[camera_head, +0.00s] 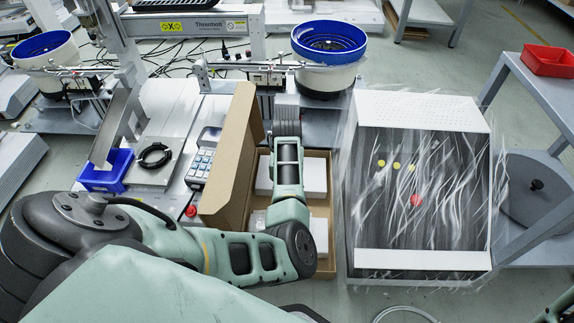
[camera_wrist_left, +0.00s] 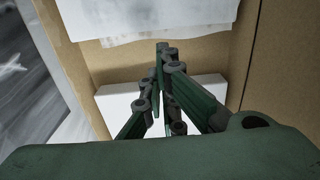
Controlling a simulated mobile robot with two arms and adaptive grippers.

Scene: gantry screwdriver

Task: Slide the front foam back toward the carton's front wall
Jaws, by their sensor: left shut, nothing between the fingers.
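The open carton (camera_head: 322,266) stands in the middle of the head view, its tall flap (camera_head: 232,160) raised on the left. White foam shows inside as a far piece (camera_head: 315,175) and a near piece (camera_head: 320,234), partly hidden by my left arm. My left gripper is hidden in the head view. In the left wrist view it (camera_wrist_left: 162,50) is shut and empty inside the carton. Its fingers lie over a white foam block (camera_wrist_left: 115,102), with the tips past its edge, over bare cardboard. Whether they touch the foam I cannot tell. Another white piece (camera_wrist_left: 150,18) lies beyond the tips.
A clear-film-covered bin with a dark inside and white panels (camera_head: 425,105) stands right of the carton. A blue bin (camera_head: 105,172) and a keypad (camera_head: 200,162) are on the left bench. A blue-rimmed bowl feeder (camera_head: 328,45) stands behind. A red tray (camera_head: 548,60) sits far right.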

